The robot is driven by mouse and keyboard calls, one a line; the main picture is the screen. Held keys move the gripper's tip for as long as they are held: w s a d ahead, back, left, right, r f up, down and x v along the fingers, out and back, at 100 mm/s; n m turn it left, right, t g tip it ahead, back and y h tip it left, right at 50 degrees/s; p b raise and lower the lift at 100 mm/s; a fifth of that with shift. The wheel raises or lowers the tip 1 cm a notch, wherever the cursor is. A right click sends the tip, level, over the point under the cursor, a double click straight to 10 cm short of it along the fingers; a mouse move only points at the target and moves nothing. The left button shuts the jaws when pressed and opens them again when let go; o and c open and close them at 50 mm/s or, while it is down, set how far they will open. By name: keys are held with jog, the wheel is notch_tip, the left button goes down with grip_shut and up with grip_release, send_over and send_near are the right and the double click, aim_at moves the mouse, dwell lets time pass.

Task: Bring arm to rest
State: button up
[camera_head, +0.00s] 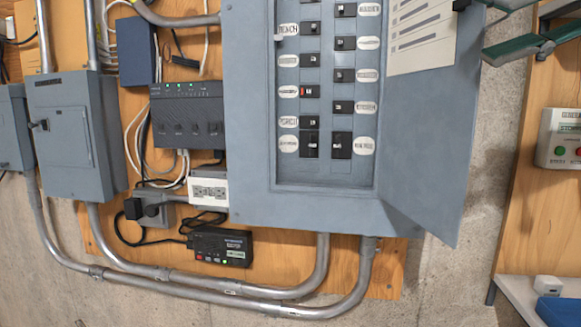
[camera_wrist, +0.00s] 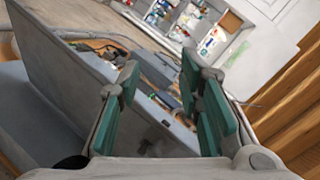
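My gripper (camera_head: 487,29) is at the top right of the head view, partly cut off by the edge, with its green fingers beside the upper right edge of the open grey panel door (camera_head: 437,130). Whether a fingertip touches the door cannot be told. In the wrist view my gripper (camera_wrist: 158,75) has its two green-padded fingers wide apart with nothing held between them. The grey breaker panel (camera_head: 253,140) shows two columns of black breakers, one with a red mark at the left.
A grey switch box (camera_head: 70,150), a dark router-like unit (camera_head: 188,120) and a white outlet (camera_head: 208,190) are left of the panel. Metal conduits (camera_head: 230,287) run below. A control box (camera_head: 562,140) hangs at right. In the wrist view, shelves (camera_wrist: 205,28) stand at the back.

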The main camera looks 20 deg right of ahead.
jog(key=w+a+f+m+h, duration=0.2)
jog(key=a+f+h, duration=0.55)
jog(key=f, duration=0.65)
notch_tip(320, 180, down, 21)
jog(key=s+g+h+p, duration=0.1)
jog(key=h, duration=0.4)
jog(key=shift+s+p, duration=0.25)
jog(key=shift+p, duration=0.1)
jog(key=shift+a+r, duration=0.1)
jog(key=shift+r, duration=0.1)
